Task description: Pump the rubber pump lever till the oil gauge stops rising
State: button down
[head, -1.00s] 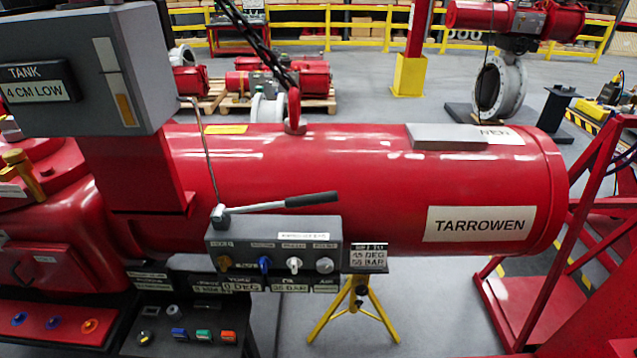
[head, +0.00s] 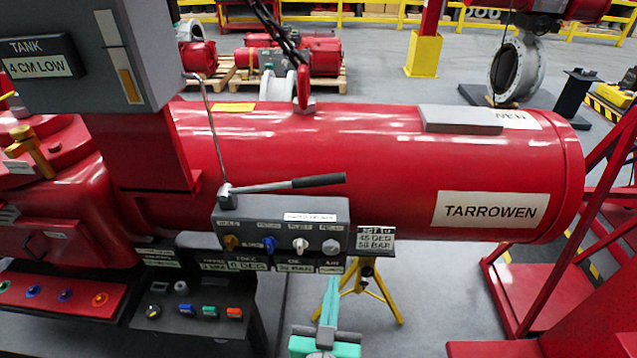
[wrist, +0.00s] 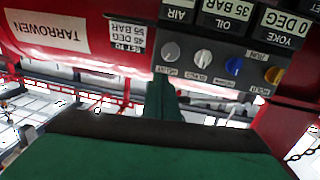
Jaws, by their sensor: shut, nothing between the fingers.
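The pump lever (head: 318,181) has a dark rubber grip on a metal arm. It lies nearly level above the grey control block (head: 285,212), its grip end to the right. The gauge on the grey tank box (head: 128,84) shows a yellow-orange column in its lower part; the box label reads "4 CM LOW". My gripper (head: 330,283) is shut and empty, below the block's right part and apart from the lever.
The block carries several knobs, including a blue one (head: 269,243) and a white one (head: 300,245). Labels hang below it. The red cylinder (head: 370,155) lies behind the lever. A yellow stand (head: 372,290) is below.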

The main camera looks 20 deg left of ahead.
jog(key=w+a+r+n+y, duration=0.15)
jog(key=w+a+r, duration=0.25)
jog(key=r, duration=0.5)
jog(key=w+a+r+n+y, duration=0.1)
jog(key=w+a+r+n, duration=0.3)
jog(key=r, duration=0.6)
jog(key=w+a+m, duration=0.2)
jog(key=w, duration=0.8)
jog(key=shift+s+d+f+t, duration=0.15)
jog(key=shift+f, duration=0.4)
jog(key=shift+s+d+f+t, duration=0.1)
jog(key=shift+d+f, duration=0.05)
jog(key=shift+f, duration=0.4)
jog(key=shift+s+d+f+t, duration=0.15)
jog(key=shift+f, duration=0.4)
jog(key=shift+f, duration=0.1)
